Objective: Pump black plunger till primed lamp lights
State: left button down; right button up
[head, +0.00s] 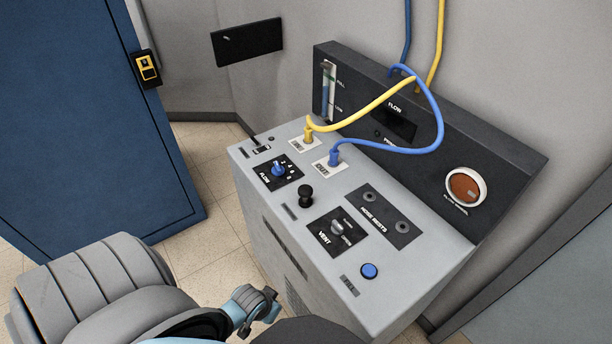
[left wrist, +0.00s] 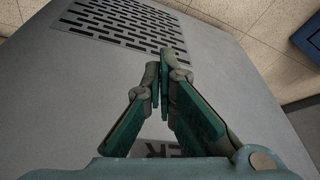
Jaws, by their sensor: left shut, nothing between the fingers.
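The black plunger (head: 306,194) stands upright on the grey console top (head: 375,285), between the blue flow knob and the vent panel. A small lamp-like dot (head: 377,133) sits on the dark back panel beside partly hidden lettering; it looks dark. My left gripper (head: 268,295) is low in front of the console, below and left of the plunger and apart from it. In the left wrist view my left gripper (left wrist: 162,62) is shut and empty, in front of the console's vented front face (left wrist: 125,25). My right gripper is not in view.
A blue flow knob (head: 278,169), vent knob (head: 337,228) and blue fill button (head: 369,271) stand on the top. Yellow (head: 365,112) and blue (head: 438,125) hoses arch over its back. A blue cabinet (head: 75,120) stands left, with open floor (head: 205,160) between.

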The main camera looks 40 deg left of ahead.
pick_arm(q)
jog(key=w+r+n+t+p, duration=0.15)
jog(key=w+r, duration=0.25)
jog(key=r, duration=0.5)
jog(key=w+r+t+h+p, duration=0.15)
jog(key=w+r, duration=0.25)
jog(key=r, duration=0.5)
jog(key=w+r+p, duration=0.3)
jog(key=w+r, duration=0.2)
jog(key=r, duration=0.4)
notch_tip(320, 180, up, 9)
jog(key=n+t, duration=0.3)
jog(key=n, duration=0.3)
send_over(302, 188)
jog(key=shift+r+m+b, duration=0.1)
jog(key=shift+m+b, duration=0.15)
jog(key=shift+b, duration=0.05)
notch_tip(302, 188, down, 8)
jog(key=b, duration=0.9)
jog(key=shift+r, duration=0.15)
jog(key=shift+f+b, duration=0.35)
jog(key=shift+f, duration=0.3)
jog(key=shift+f, duration=0.1)
